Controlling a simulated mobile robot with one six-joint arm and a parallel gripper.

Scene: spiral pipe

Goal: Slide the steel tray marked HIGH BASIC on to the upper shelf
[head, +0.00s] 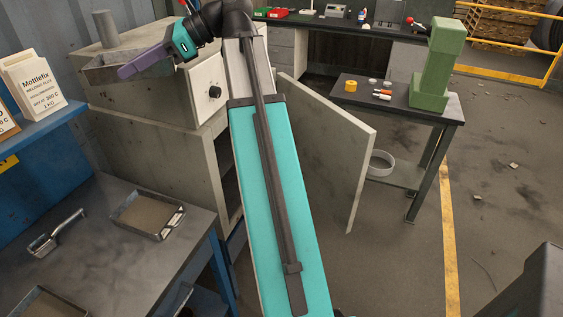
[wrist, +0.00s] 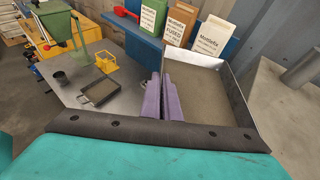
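My gripper (head: 125,71) has purple fingers, held high beside the grey oven (head: 205,90). In the wrist view the fingers (wrist: 161,97) are close together at the left wall of a steel tray (wrist: 206,94) with a sandy, grey-brown bed, and they appear shut on that wall. This tray also shows in the head view (head: 98,76), partly behind the fingers. No label on it can be read. A second tray (head: 150,214) with an unreadable label lies on the bench. The oven's door (head: 330,145) stands open; its shelves are mostly hidden behind my arm.
A bench (head: 90,255) holds a metal scoop (head: 56,234) and another tray (head: 50,302) at the front. Mottlefix packs (head: 32,85) stand on a blue shelf. A cylinder (head: 93,29) rises from the oven top.

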